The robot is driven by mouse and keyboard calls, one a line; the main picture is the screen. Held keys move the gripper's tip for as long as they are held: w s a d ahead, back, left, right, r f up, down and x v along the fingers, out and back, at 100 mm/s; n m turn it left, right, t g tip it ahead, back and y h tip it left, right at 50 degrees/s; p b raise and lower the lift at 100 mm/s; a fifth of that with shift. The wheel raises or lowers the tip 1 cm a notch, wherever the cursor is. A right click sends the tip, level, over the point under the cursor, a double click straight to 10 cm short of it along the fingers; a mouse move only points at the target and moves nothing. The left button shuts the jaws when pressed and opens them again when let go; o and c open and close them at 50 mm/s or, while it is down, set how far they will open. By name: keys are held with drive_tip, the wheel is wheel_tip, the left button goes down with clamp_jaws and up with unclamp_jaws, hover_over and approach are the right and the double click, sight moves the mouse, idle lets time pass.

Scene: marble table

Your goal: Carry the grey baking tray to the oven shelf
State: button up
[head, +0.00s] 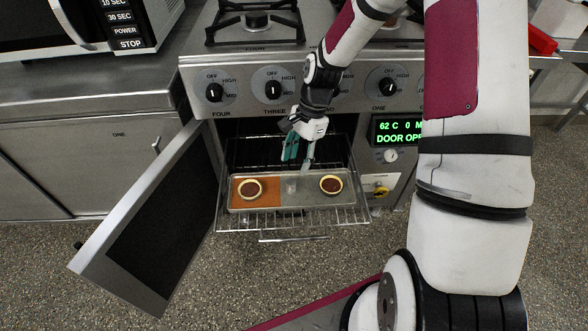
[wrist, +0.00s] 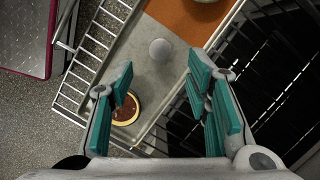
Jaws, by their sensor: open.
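The grey baking tray (head: 308,195) lies flat on the pulled-out wire oven shelf (head: 345,217), in front of the oven opening. The tray carries an orange mat (head: 270,195) on its left half, one tart (head: 249,188) on the mat, another tart (head: 331,184) on the right and a small pale round thing (head: 292,187) in the middle. My gripper (head: 298,154) is open and empty, above the tray's back edge. In the wrist view the tray (wrist: 183,72) shows between and beyond the spread teal fingers; whether they touch it I cannot tell.
The oven door (head: 150,230) stands open at the left. Stove knobs (head: 273,88) and a green display reading door open (head: 397,131) are above and right of the opening. A microwave (head: 90,25) stands on the left counter.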

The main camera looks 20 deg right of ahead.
drive_tip(key=s+r+n+h, duration=0.2)
drive_tip(key=s+r+n, duration=0.2)
drive_tip(key=s+r, duration=0.5)
drive_tip(key=s+r+n+h, duration=0.1)
drive_tip(key=s+r+n, duration=0.25)
drive_tip(key=r, duration=0.95)
drive_tip(key=s+a+r+n, duration=0.1)
drive_tip(key=s+r+n, duration=0.1)
drive_tip(key=s, duration=0.8)
drive_tip(key=s+r+n+t, duration=0.1)
drive_tip(key=s+r+n, duration=0.2)
drive_tip(key=s, duration=0.7)
drive_tip(key=shift+s+a+n+t+p, duration=0.2)
drive_tip(key=shift+a+n+t+p, duration=0.15)
drive_tip(key=shift+n, duration=0.7)
drive_tip(key=shift+r, duration=0.1)
wheel_tip(320, 180, up, 22)
drive_tip(key=t+p, duration=0.3)
drive_tip(key=p, duration=1.6)
drive_tip(key=shift+a+f+p, duration=0.15)
drive_tip(key=shift+f+p, duration=0.1)
drive_tip(key=shift+p, duration=0.1)
